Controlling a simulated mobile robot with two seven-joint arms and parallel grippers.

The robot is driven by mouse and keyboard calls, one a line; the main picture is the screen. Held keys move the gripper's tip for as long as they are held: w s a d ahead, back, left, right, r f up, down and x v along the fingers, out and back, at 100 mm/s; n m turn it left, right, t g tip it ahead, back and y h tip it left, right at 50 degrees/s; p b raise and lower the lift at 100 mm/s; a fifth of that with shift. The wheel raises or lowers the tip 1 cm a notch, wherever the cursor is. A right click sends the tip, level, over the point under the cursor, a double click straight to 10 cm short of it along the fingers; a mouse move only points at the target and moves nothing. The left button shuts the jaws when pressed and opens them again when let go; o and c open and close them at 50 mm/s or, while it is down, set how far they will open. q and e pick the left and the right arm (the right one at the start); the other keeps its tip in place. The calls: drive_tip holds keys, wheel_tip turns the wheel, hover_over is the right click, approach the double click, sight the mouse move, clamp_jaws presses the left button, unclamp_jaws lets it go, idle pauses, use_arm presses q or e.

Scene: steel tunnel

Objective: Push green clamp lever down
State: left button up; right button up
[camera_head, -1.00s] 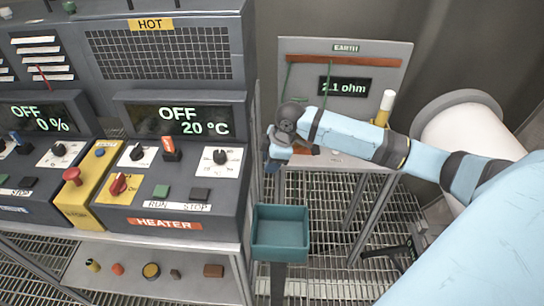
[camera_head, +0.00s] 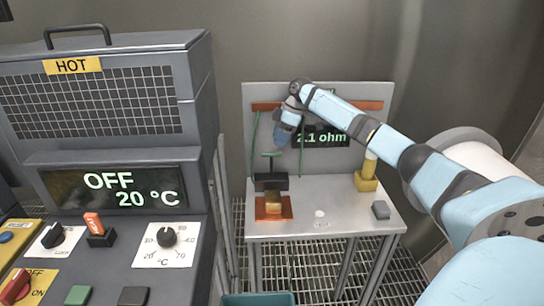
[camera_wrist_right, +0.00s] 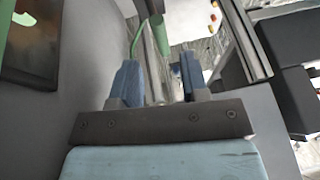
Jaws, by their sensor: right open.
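The green clamp lever (camera_head: 272,155) stands up above a dark clamp block (camera_head: 271,183) on the grey earth bench. Below the block is a copper-coloured piece (camera_head: 273,207). My right gripper (camera_head: 284,138) is open and empty, pointing down just above and slightly right of the lever. In the right wrist view a thick green bar, apparently the lever (camera_wrist_right: 158,35), shows beyond and between my two blue fingers (camera_wrist_right: 160,80). I cannot tell whether they touch it. My left gripper is not in view.
The earth panel (camera_head: 355,95) with its "2.1 ohm" display stands close behind my gripper, with thin green cables hanging on it. A yellow post (camera_head: 368,175) and a small grey block (camera_head: 381,210) stand to the right. The heater unit (camera_head: 110,130) is at the left.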

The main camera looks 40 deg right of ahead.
sight(272, 155)
drive_tip(key=x, duration=0.6)
drive_tip(key=shift+a+f, duration=0.2)
drive_tip(key=shift+f, duration=0.15)
